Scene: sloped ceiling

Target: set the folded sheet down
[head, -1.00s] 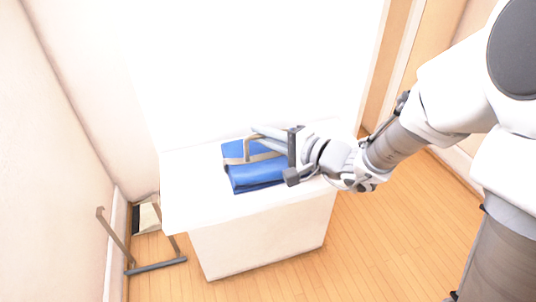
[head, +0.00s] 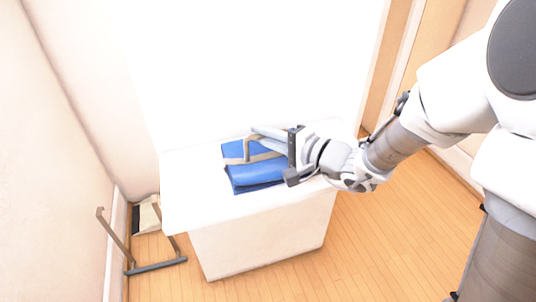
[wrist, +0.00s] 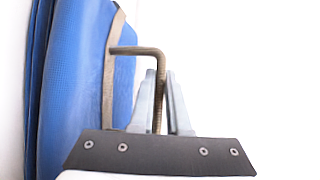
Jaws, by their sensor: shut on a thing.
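The folded sheet (head: 258,172) is a thick blue bundle with a tan band around it and a bent tan-brown handle (head: 247,148). In the head view it appears to lie on the white table, though any small gap beneath it cannot be told. In the wrist view the blue layers (wrist: 75,70) fill the left side, and the bent handle (wrist: 126,50) reaches right from the band. My gripper (head: 258,139) comes in from the right above the bundle. In the wrist view its two grey fingers (wrist: 164,95) are shut on the handle's straight part.
The white table (head: 195,200) has bare top left and right of the bundle. A grey metal frame (head: 155,267) and a pale, dark-edged object (head: 146,216) are on the floor at left. Wooden floor (head: 385,255) is open at right. A white wall rises behind.

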